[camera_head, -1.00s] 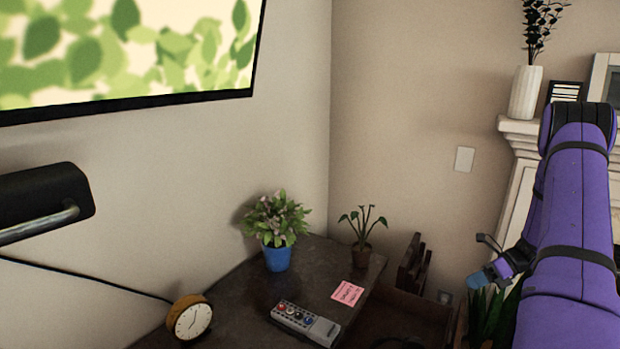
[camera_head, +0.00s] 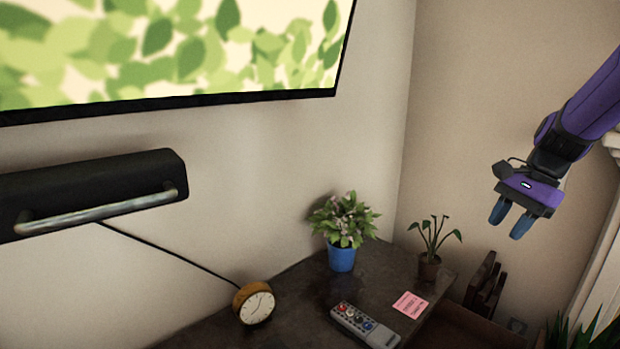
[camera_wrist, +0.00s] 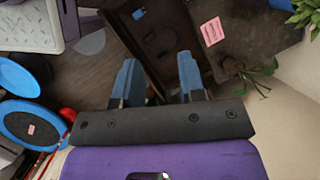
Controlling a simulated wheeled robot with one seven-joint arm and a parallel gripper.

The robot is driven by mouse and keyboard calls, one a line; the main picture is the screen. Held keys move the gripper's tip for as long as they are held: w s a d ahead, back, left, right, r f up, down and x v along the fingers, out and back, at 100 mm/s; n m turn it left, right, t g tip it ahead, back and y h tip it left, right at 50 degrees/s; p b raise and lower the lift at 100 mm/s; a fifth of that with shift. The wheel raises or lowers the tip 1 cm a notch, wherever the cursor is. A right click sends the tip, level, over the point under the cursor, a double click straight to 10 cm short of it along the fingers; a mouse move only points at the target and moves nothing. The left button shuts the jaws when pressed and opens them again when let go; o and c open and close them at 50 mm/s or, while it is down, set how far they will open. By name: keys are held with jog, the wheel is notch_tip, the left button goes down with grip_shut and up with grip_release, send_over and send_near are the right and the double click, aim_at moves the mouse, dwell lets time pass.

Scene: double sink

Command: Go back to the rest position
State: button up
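My gripper (camera_head: 511,219) hangs in the air at the right of the head view, at the end of my purple arm, with its blue fingers pointing down. The two fingers are apart with nothing between them. The wrist view also shows the parted fingers of my gripper (camera_wrist: 160,84) over a dark open drawer or box. A gap of air lies between my gripper and the dark table top (camera_head: 300,295).
On the table are a clock (camera_head: 254,304), a remote (camera_head: 364,325), a pink note (camera_head: 410,304), a blue-potted plant (camera_head: 341,255) and a small brown-potted plant (camera_head: 430,262). A black lamp (camera_head: 95,190) and wall screen (camera_head: 170,50) are at left. Round blue objects (camera_wrist: 32,125) lie at left in the wrist view.

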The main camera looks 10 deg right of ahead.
jog(key=s+a+r+n+t+h, duration=0.2)
jog(key=s+a+r+n, duration=0.2)
jog(key=s+a+n, duration=0.2)
jog(key=s+a+r+n+t+h, duration=0.2)
jog(key=s+a+r+n, duration=0.2)
jog(key=s, duration=0.7)
jog(key=a+n, duration=0.2)
jog(key=n, duration=0.2)
jog(key=shift+a+r+t, duration=0.15)
jog(key=shift+a+t, duration=0.25)
